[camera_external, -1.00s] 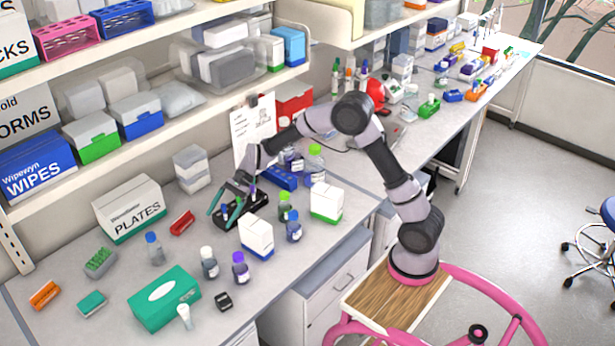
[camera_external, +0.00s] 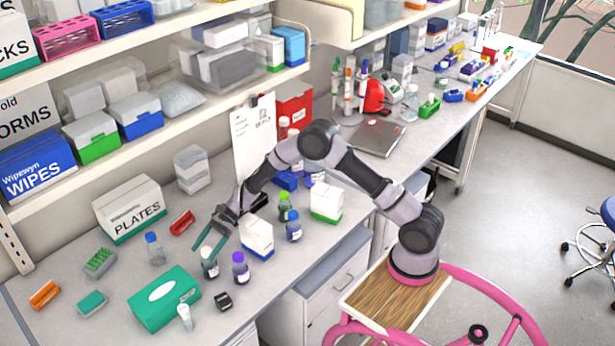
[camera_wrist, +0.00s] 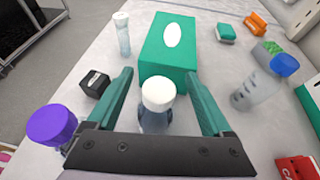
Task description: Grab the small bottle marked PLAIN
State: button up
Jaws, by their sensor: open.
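A small bottle with a white cap (camera_wrist: 157,92) stands between the open teal fingers of my gripper (camera_wrist: 158,76) in the wrist view; its lower part is hidden by the gripper body. In the external view my gripper (camera_external: 206,254) is over this white-capped bottle (camera_external: 210,268), pointing down toward the bench front. A purple-capped bottle (camera_external: 240,270) stands to its right, and a blue-capped bottle (camera_external: 155,252) to its left. A green-capped bottle (camera_external: 285,208) and another blue-capped bottle (camera_external: 293,230) stand farther right. I cannot read PLAIN on any label.
A green tissue box (camera_external: 165,300) lies in front, with a small black block (camera_external: 223,301) and a white-capped tube (camera_external: 184,316) near it. A white and blue box (camera_external: 257,236) stands right of my gripper. The red item (camera_external: 182,222) lies behind.

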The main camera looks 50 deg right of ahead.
aim_at(205, 254)
notch_tip(205, 254, down, 2)
jog(key=x, duration=0.2)
jog(key=shift+a, duration=0.45)
jog(key=shift+r, duration=0.1)
jog(key=shift+c, duration=0.2)
grip_shut()
dwell(0.7)
